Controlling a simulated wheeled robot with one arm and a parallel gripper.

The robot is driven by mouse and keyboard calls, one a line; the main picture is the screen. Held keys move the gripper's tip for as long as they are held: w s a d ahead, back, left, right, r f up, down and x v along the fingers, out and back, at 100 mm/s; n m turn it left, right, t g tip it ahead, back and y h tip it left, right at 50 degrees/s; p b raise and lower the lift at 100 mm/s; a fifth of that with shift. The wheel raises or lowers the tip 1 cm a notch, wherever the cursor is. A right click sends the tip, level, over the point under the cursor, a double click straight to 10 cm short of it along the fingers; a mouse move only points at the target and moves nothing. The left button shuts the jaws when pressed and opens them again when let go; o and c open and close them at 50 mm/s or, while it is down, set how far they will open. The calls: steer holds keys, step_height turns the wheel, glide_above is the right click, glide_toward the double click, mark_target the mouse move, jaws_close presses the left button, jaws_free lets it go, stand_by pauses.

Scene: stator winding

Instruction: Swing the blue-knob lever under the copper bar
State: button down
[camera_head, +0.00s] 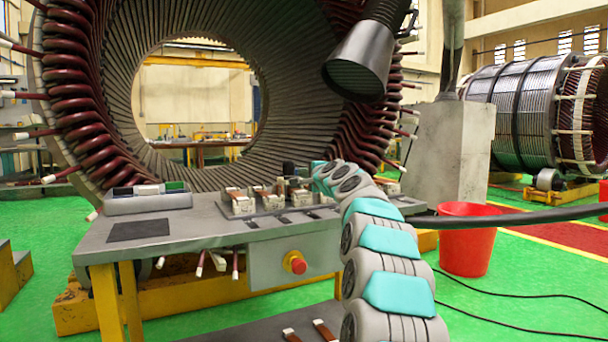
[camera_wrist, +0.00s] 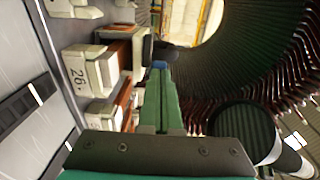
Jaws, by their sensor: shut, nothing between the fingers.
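My gripper (camera_wrist: 159,80) is shut, its two green fingers together and pointing up the wrist view. A small blue knob (camera_wrist: 160,64) shows right at the fingertips; whether they touch it I cannot tell. The lever's arm is mostly hidden behind the fingers. Copper bars (camera_wrist: 124,92) lie in white blocks just left of the fingers.
The grey bench (camera_head: 225,237) carries a tray (camera_head: 148,200) and a dark pad (camera_head: 139,230) at left. A red button (camera_head: 295,262) is on its front box. The large stator (camera_head: 105,90) stands close behind. A red bucket (camera_head: 470,240) stands right.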

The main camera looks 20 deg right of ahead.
steer(key=shift+w, duration=0.1)
steer(key=shift+w+d+n+y, duration=0.15)
steer(key=shift+n+y, duration=0.15)
steer(key=shift+y, duration=0.2)
steer(key=shift+d+r, duration=0.1)
steer(key=shift+n+y, duration=0.3)
steer(key=shift+y, duration=0.1)
steer(key=shift+w+d, duration=0.15)
steer(key=shift+d, duration=0.1)
steer(key=shift+w+d+r+p, duration=0.1)
steer(key=shift+w+p, duration=0.05)
steer(key=shift+p, duration=0.6)
steer(key=shift+w+d+f, duration=0.2)
steer(key=shift+w+d, duration=0.05)
steer(key=shift+d, duration=0.2)
